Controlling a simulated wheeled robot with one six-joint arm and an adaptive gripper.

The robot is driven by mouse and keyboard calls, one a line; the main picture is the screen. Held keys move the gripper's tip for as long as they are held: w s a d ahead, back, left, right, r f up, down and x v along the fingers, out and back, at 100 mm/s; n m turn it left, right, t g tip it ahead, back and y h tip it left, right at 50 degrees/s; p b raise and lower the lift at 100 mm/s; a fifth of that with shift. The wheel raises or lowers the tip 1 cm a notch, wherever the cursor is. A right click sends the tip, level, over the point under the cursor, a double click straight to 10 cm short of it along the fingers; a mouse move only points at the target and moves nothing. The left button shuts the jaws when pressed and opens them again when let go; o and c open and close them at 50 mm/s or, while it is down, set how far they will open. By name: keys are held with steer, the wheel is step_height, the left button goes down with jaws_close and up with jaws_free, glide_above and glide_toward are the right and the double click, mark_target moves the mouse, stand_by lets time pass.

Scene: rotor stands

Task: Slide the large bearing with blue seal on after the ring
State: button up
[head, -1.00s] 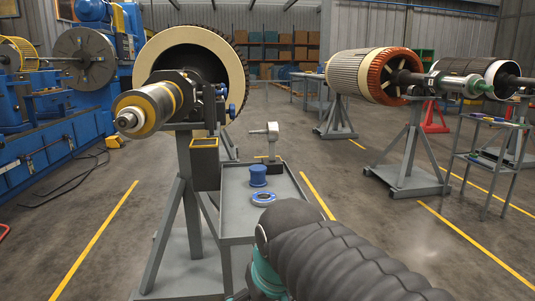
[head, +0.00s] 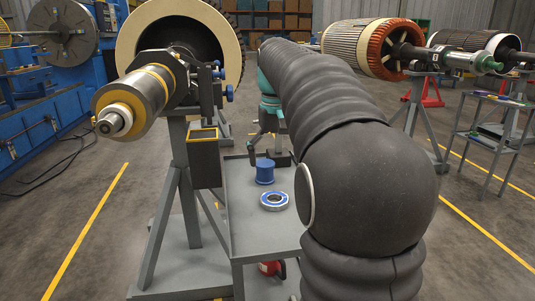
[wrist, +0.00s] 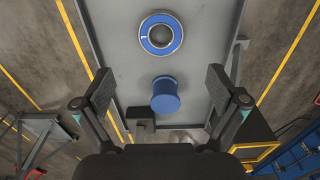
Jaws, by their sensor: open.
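The large bearing with blue seal (head: 274,205) lies flat on the grey cart top, its hole facing up; it also shows in the wrist view (wrist: 161,50). My gripper (wrist: 160,88) is open and empty above the cart, fingers spread wide, with the bearing ahead of it in the wrist view. In the head view the gripper (head: 268,143) is small and partly hidden by my arm. The rotor shaft (head: 150,88) points toward the camera at left, with a yellow-orange ring (head: 119,103) around it behind the narrower bare end (head: 112,124).
A blue spool-like piece (head: 265,172) stands behind the bearing on the cart (head: 240,222). A dark-based instrument (wrist: 139,119) is also on the cart. A stand (head: 172,215) with a dark box (head: 204,160) is left of the cart. My arm hides much of the right side.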

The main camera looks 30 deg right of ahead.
mark_target(274, 193)
steer(key=shift+a+f+b, duration=0.1)
steer(key=shift+f+b, duration=2.95)
steer(key=shift+f, duration=1.8)
steer(key=c, duration=1)
steer(key=shift+r, duration=0.15)
